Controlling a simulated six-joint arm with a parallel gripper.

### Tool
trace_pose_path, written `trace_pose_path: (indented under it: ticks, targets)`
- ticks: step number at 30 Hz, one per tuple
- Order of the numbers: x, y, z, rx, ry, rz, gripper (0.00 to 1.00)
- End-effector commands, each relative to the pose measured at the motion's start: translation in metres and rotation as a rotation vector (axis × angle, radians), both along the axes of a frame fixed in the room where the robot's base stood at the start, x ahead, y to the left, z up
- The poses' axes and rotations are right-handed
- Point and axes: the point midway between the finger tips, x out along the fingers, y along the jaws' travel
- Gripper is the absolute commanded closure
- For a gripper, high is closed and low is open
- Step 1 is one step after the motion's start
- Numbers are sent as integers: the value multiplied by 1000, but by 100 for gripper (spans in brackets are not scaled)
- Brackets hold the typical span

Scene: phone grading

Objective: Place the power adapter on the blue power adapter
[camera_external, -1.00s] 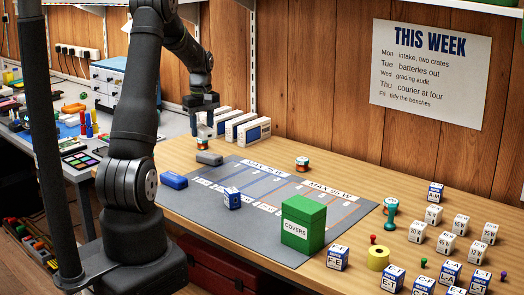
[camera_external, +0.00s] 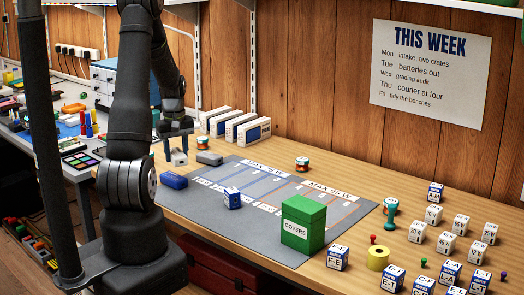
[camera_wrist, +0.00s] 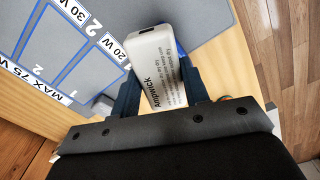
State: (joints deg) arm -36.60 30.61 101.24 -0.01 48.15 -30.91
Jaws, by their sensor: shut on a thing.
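My gripper (camera_external: 177,156) is shut on a white power adapter (camera_wrist: 158,62), whose printed side reads "Ampwick" in the wrist view. In the external view this held adapter (camera_external: 179,158) hangs between the fingers, above the bench's left end. The blue power adapter (camera_external: 173,180) lies on the bench just below and slightly left of my gripper, at the grey mat's left edge. A gap shows between the held adapter and the blue one. The blue adapter is not clearly seen in the wrist view.
A grey adapter (camera_external: 209,158) lies right of my gripper, with a small coloured can (camera_external: 203,143) behind it. White boxes (camera_external: 236,126) stand at the back. The grey mat (camera_external: 230,228) bears a blue-white cube (camera_external: 232,198) and a green COVERS box (camera_external: 303,224).

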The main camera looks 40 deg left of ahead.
Motion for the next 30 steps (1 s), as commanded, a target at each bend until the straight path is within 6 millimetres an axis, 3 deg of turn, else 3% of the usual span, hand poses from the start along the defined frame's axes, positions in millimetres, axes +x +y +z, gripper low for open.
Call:
trace_pose_path:
  ticks: [6,17,28,29,30]
  targets:
    - [-2,22,-13,0,0,0,85]
    - [-2,22,-53,-1,2,-1,85]
    - [-2,22,-57,-1,0,-1,85]
    - [-2,22,-57,0,0,-1,55]
    - [-2,22,-56,0,0,-1,47]
